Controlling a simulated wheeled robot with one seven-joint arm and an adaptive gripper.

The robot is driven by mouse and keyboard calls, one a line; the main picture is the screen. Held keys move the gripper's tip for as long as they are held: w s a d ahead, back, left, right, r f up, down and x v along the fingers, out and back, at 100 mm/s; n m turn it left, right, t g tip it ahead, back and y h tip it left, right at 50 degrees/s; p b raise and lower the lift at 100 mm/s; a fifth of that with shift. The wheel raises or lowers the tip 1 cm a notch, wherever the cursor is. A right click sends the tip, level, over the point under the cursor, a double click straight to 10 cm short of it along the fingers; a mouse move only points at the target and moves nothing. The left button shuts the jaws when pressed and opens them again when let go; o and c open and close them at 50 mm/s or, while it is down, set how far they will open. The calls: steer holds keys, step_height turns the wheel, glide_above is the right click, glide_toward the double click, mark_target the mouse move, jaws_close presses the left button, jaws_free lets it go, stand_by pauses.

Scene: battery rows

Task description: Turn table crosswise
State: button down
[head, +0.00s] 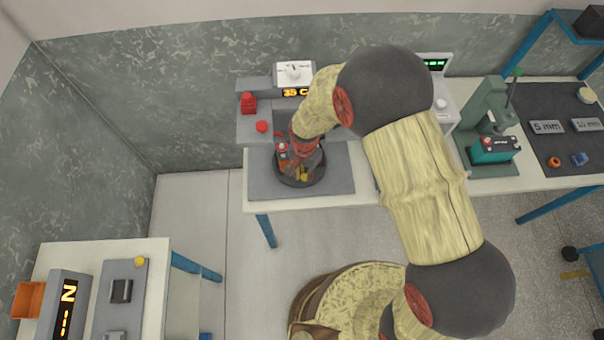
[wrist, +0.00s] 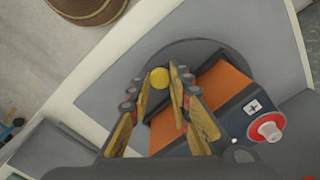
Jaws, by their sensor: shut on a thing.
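The turntable is a dark round disc (head: 316,181) on a grey plate (head: 341,181) at the front of the middle bench; the disc also shows in the wrist view (wrist: 187,50). A dark cradle with an orange channel (wrist: 224,84) lies across it, running diagonally in the wrist view. My gripper (head: 301,168) reaches down over the disc. In the wrist view my gripper (wrist: 161,82) has its fingers on both sides of a small round yellow knob (wrist: 159,77) near the disc's edge and is shut on it. My fingers hide part of the cradle.
Behind the disc stands a grey station with a red button (head: 262,127) and an orange display (head: 297,92). A green press (head: 490,125) stands to the right. A separate table (head: 150,250) is at lower left. Open floor (head: 190,215) lies between the tables.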

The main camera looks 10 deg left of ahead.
steer(key=shift+w+d+n, duration=0.45)
steer(key=shift+d+n, duration=0.1)
steer(key=shift+n, duration=0.45)
steer(key=shift+w+d+n, duration=0.4)
steer(key=shift+d+n, duration=0.15)
steer(key=shift+n, duration=0.45)
steer(key=shift+r, duration=0.1)
steer(key=c, duration=1.6)
jaws_free()
steer(key=shift+d, duration=0.1)
step_height(320, 180, up, 12)
steer(key=shift+f, duration=0.1)
steer(key=shift+c, duration=0.3)
